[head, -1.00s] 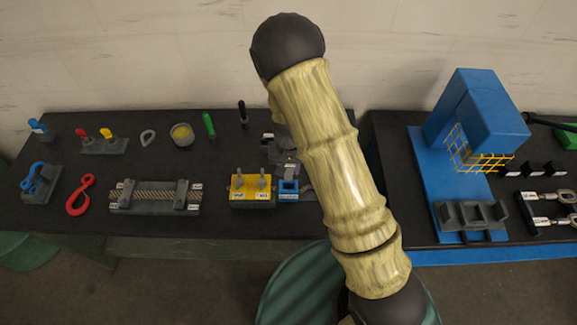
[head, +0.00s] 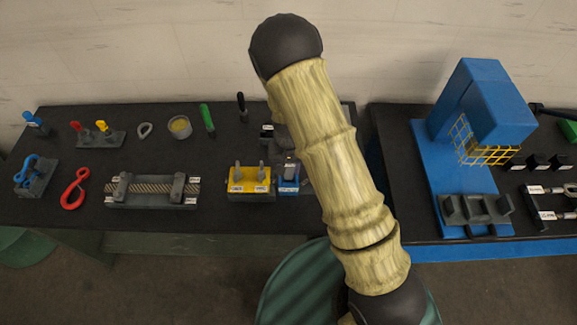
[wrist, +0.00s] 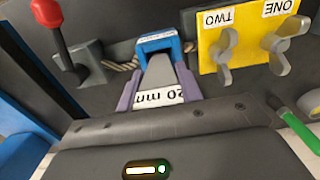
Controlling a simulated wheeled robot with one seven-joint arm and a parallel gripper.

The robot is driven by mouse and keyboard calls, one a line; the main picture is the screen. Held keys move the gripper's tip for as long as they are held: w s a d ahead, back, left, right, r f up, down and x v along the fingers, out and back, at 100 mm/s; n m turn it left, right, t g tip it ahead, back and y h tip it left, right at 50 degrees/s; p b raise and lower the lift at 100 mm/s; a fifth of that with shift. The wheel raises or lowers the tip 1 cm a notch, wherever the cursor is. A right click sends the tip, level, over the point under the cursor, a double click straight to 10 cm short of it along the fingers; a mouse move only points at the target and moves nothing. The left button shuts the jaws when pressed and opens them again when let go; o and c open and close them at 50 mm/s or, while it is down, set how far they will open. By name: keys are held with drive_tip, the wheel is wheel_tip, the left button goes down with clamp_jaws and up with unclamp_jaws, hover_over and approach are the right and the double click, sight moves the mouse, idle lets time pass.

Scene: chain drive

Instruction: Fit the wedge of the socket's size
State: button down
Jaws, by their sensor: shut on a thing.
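My gripper (wrist: 158,80) is shut on a grey wedge (wrist: 157,70) with a white label reading 20 mm. The wedge is held between two purple fingers. Its far end reaches the blue socket (wrist: 155,44) and appears to be at or inside the frame's mouth; how deep it sits I cannot tell. In the head view the blue socket (head: 288,188) stands just right of the yellow block (head: 249,181), and my arm hides part of the gripper there. The yellow block also shows in the wrist view (wrist: 247,62), with labels ONE and TWO and two wing-shaped grey handles.
A rope fixture (head: 152,190), a red hook (head: 74,188) and a tin (head: 179,127) lie to the left on the black bench. A green-handled tool (head: 207,118) stands behind. A blue machine with a yellow cage (head: 484,145) occupies the right bench.

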sight(288, 173)
drive_tip(key=shift+f+b, duration=1.55)
drive_tip(key=shift+f, duration=0.35)
idle(0.7)
drive_tip(key=c, duration=0.9)
unclamp_jaws()
drive_tip(key=shift+o, duration=0.2)
drive_tip(key=shift+r, duration=0.1)
wheel_tip(288, 173, up, 17)
drive_tip(key=b, duration=0.2)
drive_tip(key=shift+r+b, duration=0.15)
drive_tip(key=shift+b, duration=0.25)
drive_tip(key=s+d+r+t+b, duration=0.1)
drive_tip(key=s+d+t, duration=0.1)
drive_tip(key=s+d, duration=1)
drive_tip(key=shift+s+d+r+t, duration=0.2)
drive_tip(key=shift+d+r+t, duration=0.15)
drive_tip(key=shift+d, duration=0.45)
